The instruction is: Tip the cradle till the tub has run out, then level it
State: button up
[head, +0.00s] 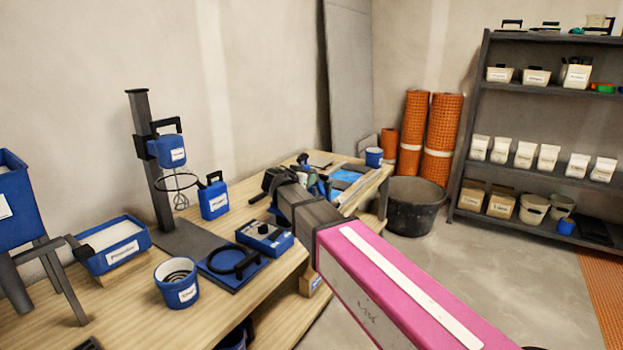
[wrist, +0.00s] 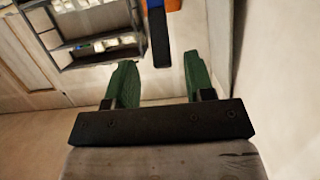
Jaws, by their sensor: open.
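A blue tub (head: 14,200) with a white label stands at the left edge of the head view, partly cut off. Grey legs (head: 62,285) under it look like the cradle's stand, and a dark bar (head: 72,241) sticks out to the right. I cannot tell its tilt or what is inside. A low blue tray (head: 115,245) with a pale inside sits beside it. My gripper is far to the right of these, over the bench's far part and mostly hidden by my arm. In the wrist view my gripper (wrist: 157,85) has two green fingers wide apart with nothing between them.
The wooden bench (head: 120,325) also holds a mixer stand (head: 150,160), a blue can (head: 214,197), a round bucket (head: 177,284) and a control box (head: 265,238). A black bucket (head: 414,212) and shelves (head: 540,125) stand beyond.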

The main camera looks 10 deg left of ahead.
jog(key=shift+v, duration=2.05)
